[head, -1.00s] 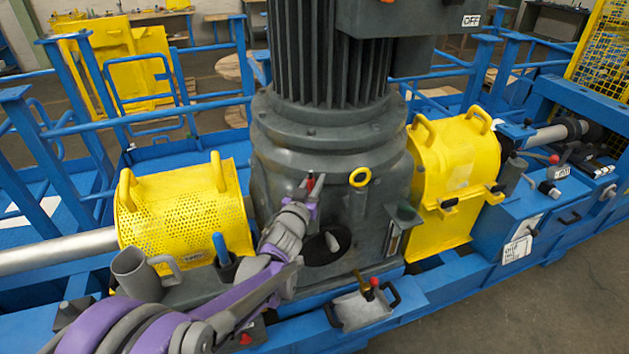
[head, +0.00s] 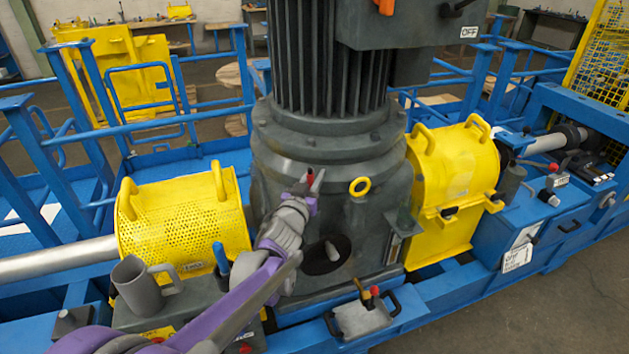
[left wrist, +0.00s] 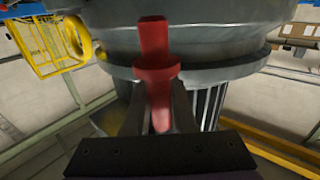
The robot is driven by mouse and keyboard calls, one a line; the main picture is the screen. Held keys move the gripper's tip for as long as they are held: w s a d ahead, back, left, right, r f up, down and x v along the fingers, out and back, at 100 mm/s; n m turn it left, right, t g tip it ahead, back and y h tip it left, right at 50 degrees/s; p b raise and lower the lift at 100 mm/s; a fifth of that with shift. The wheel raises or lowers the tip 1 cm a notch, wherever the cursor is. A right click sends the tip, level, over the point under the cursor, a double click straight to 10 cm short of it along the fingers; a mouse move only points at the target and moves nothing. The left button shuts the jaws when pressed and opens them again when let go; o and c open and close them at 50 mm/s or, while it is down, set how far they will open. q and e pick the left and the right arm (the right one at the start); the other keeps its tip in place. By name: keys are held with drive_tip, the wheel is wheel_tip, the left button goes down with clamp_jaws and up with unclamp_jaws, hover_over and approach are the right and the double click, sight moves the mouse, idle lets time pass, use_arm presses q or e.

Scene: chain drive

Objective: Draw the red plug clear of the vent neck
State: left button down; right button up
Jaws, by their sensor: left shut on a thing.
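My left gripper (head: 311,184) is in front of the dark grey gear housing (head: 335,225) and left of the yellow ring (head: 360,187). It is shut on the red plug (head: 310,176), of which only a small red bit shows in the head view. In the left wrist view the red plug (left wrist: 153,40) stands between the two fingers. Its stem and collar show beyond the fingertips, and its other end lies between them. No neck is seen around the stem there. I cannot make out the vent neck in either view. My right gripper is not in view.
A yellow perforated guard (head: 185,222) stands left of the housing and a yellow cover (head: 455,190) right of it. A grey mug (head: 138,287) stands at the lower left. A dark round opening (head: 318,260) with a pale piece is below my gripper. Blue rails run behind.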

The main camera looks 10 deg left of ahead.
use_arm(q)
drive_tip(key=shift+r, duration=2.3)
